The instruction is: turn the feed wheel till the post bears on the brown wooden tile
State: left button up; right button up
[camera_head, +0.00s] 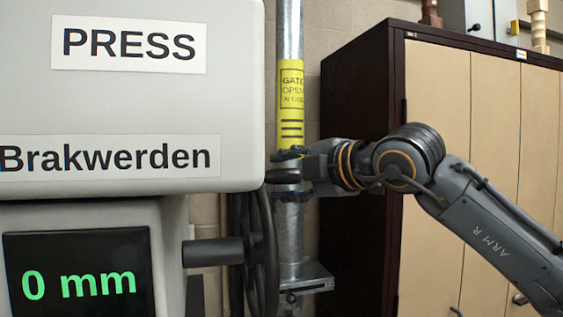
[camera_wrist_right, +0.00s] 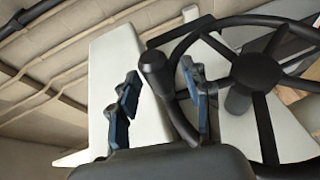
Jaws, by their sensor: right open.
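The feed wheel (camera_head: 262,255) is dark and shows edge-on at the right side of the press. In the right wrist view its spokes and hub (camera_wrist_right: 255,72) fill the right side. Its dark handle (camera_head: 283,176) sticks out near the top of the rim; its knob also shows in the right wrist view (camera_wrist_right: 153,68). My right gripper (camera_head: 291,174) is open, with one finger above and one below the handle. In the right wrist view its blue-padded fingers (camera_wrist_right: 160,98) stand apart on both sides of the knob. The post, the brown wooden tile and my left gripper are out of view.
The pale press body (camera_head: 120,105) fills the left, with a display (camera_head: 80,280) reading 0 mm. A metal pole (camera_head: 290,235) with a yellow label stands behind my right gripper. A cabinet (camera_head: 440,170) with cream doors stands behind my right arm.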

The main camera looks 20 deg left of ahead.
jog(key=shift+w+a+f, duration=0.15)
jog(key=shift+w+a, duration=0.1)
jog(key=shift+a, duration=0.2)
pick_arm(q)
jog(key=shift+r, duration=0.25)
pick_arm(e)
grip_shut()
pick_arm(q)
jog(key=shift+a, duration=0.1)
